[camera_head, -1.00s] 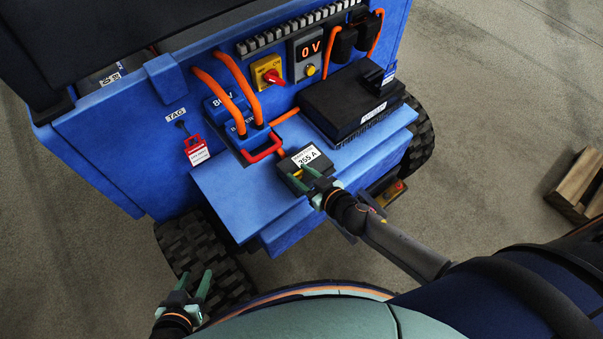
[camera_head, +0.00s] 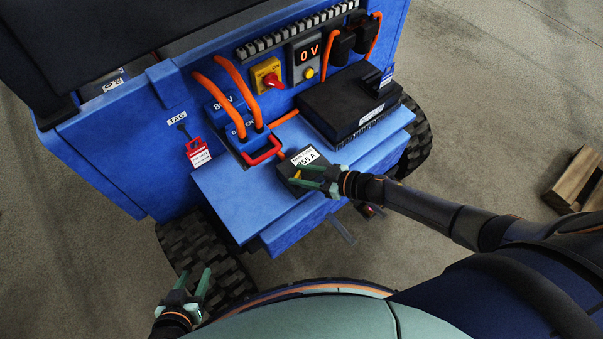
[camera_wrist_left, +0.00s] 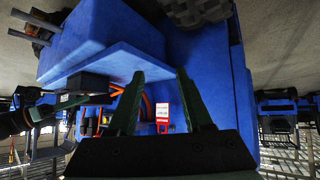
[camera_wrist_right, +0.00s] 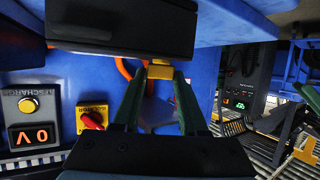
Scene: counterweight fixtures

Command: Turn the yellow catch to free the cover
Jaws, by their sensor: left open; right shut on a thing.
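The small black cover (camera_head: 320,165) has a white label reading 355 A and sits on the blue ledge of the machine. In the right wrist view the cover (camera_wrist_right: 125,30) is a dark block at the top. The yellow catch (camera_head: 297,175) is at the cover's near edge; it also shows in the right wrist view (camera_wrist_right: 160,70). My right gripper (camera_head: 304,179) is shut on the catch, its fingers on either side of it. My left gripper (camera_head: 201,282) is open and empty, low at the left, away from the cover.
The blue ledge (camera_head: 225,190) carries a larger black box (camera_head: 345,105). A red handle (camera_head: 265,152) and orange cables (camera_head: 235,80) stand close behind the cover. A red tag (camera_head: 198,153) hangs at left. A display (camera_head: 310,52) reads 0 V. A wooden pallet (camera_head: 575,180) lies at right.

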